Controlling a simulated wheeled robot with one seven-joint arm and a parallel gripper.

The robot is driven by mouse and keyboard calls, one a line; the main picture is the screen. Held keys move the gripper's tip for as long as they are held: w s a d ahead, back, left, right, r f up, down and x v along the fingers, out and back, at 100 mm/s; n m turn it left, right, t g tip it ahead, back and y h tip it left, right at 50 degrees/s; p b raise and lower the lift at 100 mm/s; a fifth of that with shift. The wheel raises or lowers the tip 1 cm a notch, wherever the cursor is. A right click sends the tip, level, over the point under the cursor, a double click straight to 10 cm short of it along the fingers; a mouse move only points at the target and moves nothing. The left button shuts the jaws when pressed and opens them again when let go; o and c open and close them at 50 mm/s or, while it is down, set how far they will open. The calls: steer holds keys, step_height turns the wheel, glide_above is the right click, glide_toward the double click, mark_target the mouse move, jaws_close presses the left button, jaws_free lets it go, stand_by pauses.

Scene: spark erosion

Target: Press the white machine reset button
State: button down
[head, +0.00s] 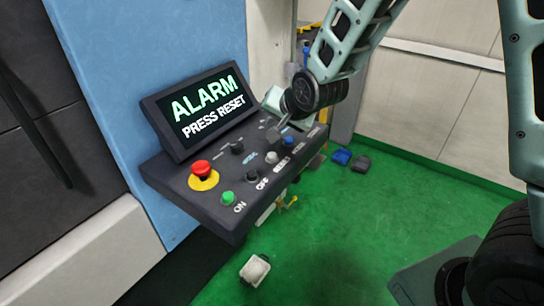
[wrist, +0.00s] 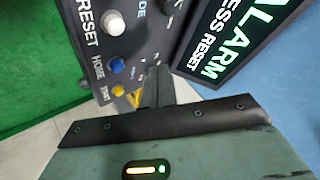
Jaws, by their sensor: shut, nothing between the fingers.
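The white reset button (head: 271,157) sits on the sloped dark control panel (head: 220,222), between a black button and a blue one. In the wrist view the white button (wrist: 113,22) is at the upper left, beside the word RESET. My gripper (head: 281,128) is shut and empty over the panel's far right part. In the wrist view its fingers (wrist: 155,84) point at the panel right of the blue and yellow buttons, apart from the white button. I cannot tell the gap between fingertips and panel.
The screen (head: 206,108) reads ALARM PRESS RESET and stands behind the buttons, close to my gripper. Other controls are a red emergency stop (head: 202,169), a green button (head: 228,198), a black button (head: 251,175), a blue button (head: 288,141) and a yellow button (wrist: 118,91).

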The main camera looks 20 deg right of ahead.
mark_target(274, 157)
step_height(274, 157, down, 7)
steer(key=b, duration=0.5)
steer(key=shift+f, duration=0.2)
stand_by(1.6)
steer(key=shift+f+b, duration=0.4)
steer(key=shift+b, duration=0.2)
steer(key=shift+f+b, duration=0.4)
stand_by(0.4)
steer(key=shift+r, duration=0.15)
steer(key=shift+r+p, duration=0.55)
steer(key=shift+r, duration=0.15)
steer(key=shift+r, duration=0.1)
step_height(274, 157, up, 5)
steer(key=p, duration=0.3)
stand_by(0.3)
